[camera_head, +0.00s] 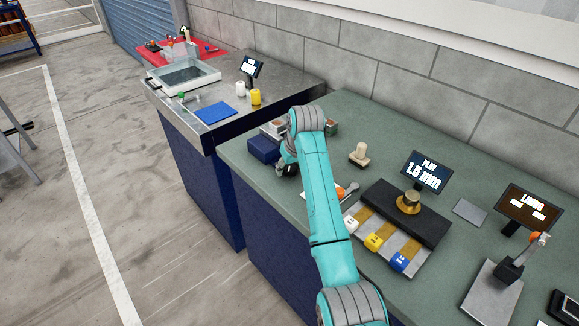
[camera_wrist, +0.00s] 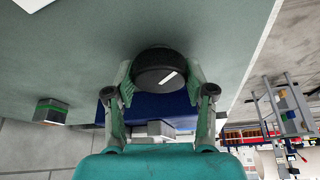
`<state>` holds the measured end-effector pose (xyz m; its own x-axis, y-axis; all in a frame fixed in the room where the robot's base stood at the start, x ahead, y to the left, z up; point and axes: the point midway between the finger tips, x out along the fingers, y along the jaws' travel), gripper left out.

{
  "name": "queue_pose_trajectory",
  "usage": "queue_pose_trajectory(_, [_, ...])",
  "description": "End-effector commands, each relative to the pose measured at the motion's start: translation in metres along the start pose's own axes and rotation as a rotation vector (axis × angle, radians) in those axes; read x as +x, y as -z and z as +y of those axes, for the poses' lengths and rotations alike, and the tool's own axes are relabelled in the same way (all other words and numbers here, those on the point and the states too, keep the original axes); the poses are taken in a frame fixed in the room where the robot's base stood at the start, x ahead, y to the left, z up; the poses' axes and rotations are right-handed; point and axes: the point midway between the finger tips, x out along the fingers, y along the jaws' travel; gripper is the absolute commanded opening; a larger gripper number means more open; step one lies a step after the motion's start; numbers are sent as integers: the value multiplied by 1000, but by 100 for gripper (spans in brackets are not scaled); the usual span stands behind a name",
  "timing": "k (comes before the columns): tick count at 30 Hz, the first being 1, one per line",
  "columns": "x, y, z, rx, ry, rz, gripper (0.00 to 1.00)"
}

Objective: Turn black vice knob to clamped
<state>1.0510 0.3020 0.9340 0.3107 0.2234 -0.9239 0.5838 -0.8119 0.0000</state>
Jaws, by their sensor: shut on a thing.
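The black vice knob (camera_wrist: 155,62) is a round disc in the upper middle of the wrist view, with a white mark slanting up to the right on its face. My gripper (camera_wrist: 158,76) has one finger on each side of the knob and is shut on it. The blue vice body (camera_wrist: 150,108) lies behind the knob, partly covered by my fingers. In the head view the blue vice (camera_head: 264,149) stands at the left end of the green bench, and my gripper (camera_head: 287,168) is at its front right. The knob is hidden there by my arm.
On the green bench (camera_head: 355,95) are a small beige-topped part (camera_head: 359,153), a dark fixture with a brass knob (camera_head: 409,202), two screens and an orange-tipped lever (camera_head: 536,243). A steel-topped table (camera_head: 300,88) with a tray stands to the left.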

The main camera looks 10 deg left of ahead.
Motion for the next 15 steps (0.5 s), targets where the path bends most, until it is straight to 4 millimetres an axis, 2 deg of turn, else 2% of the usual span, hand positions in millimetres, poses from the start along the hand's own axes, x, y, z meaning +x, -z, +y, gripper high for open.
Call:
queue_pose_trajectory(3, [0, 0, 0, 0, 1, -1, 19])
queue_pose_trajectory(4, [0, 0, 0, 0, 1, -1, 56])
queue_pose_trajectory(6, [0, 0, 0, -1, 1, -1, 74])
queue_pose_trajectory(7, [0, 0, 0, -1, 1, -1, 78])
queue_pose_trajectory(15, [0, 0, 0, -1, 1, 0, 78])
